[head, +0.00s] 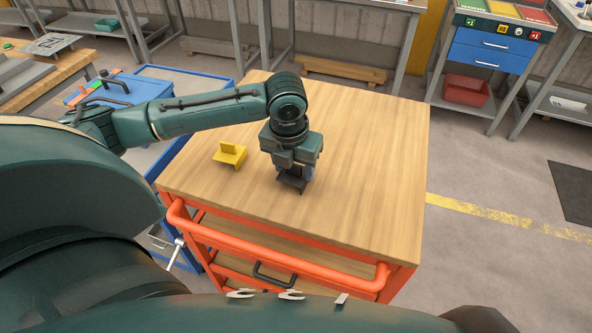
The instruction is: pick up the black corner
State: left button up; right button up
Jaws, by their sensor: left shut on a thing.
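The black corner (291,184) is a small dark bracket at the middle of the wooden cart top (370,170). My left gripper (296,173) points down over it and is shut on it. The gripper body hides the corner's upper part. I cannot tell whether the corner touches the wood or is just above it. A yellow corner (230,155) stands on the wood to the left, apart from the gripper. My right gripper does not show.
The cart has an orange handle rail (275,256) along its near edge. A blue cart (205,82) stands close on the left. The right half of the wooden top is clear. A cabinet with blue drawers (490,52) stands at the back right.

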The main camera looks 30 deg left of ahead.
aim_at(294, 164)
pick_arm(q)
jog(key=shift+r, duration=0.1)
notch_tip(294, 164, up, 10)
jog(key=shift+f, duration=0.1)
jog(key=s+d+f+n+g, duration=0.1)
jog(key=s+d+f+n, duration=0.1)
jog(key=n, duration=1.5)
jog(key=s+d+f+n+g, duration=0.1)
jog(key=d+n, duration=0.4)
jog(key=n, duration=1.2)
jog(key=shift+s+f+g, duration=0.35)
jog(key=shift+f+g, duration=0.1)
jog(key=shift+g, duration=0.35)
